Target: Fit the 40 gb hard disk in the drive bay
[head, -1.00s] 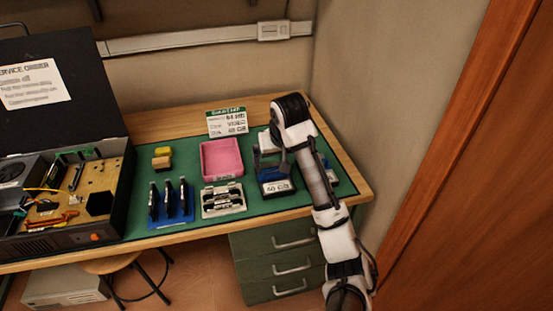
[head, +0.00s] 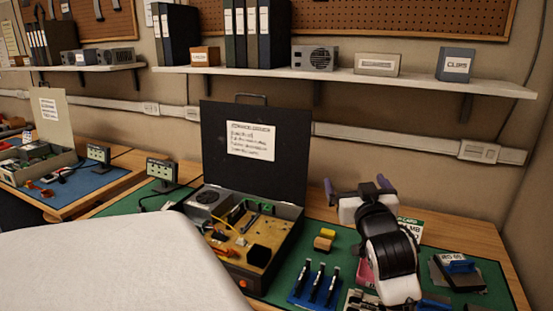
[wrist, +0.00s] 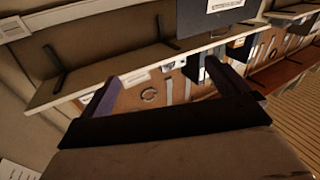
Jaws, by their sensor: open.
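My gripper (head: 357,187) is raised above the back of the bench, its two fingers spread with nothing between them. In the wrist view the open fingers (wrist: 162,78) also hold nothing. An open computer case (head: 275,285) stands on the green mat with its dark lid up. Its board and several parts show inside; I cannot make out the drive bay. A grey and blue labelled drive (head: 460,268) lies at the right of the mat, apart from my gripper. Another blue item (head: 432,304) is cut off at the bottom edge. No 40 GB label is readable now.
My arm partly hides a pink tray (head: 364,272). A shelf (head: 345,75) runs above. A large pale surface blocks the lower left.

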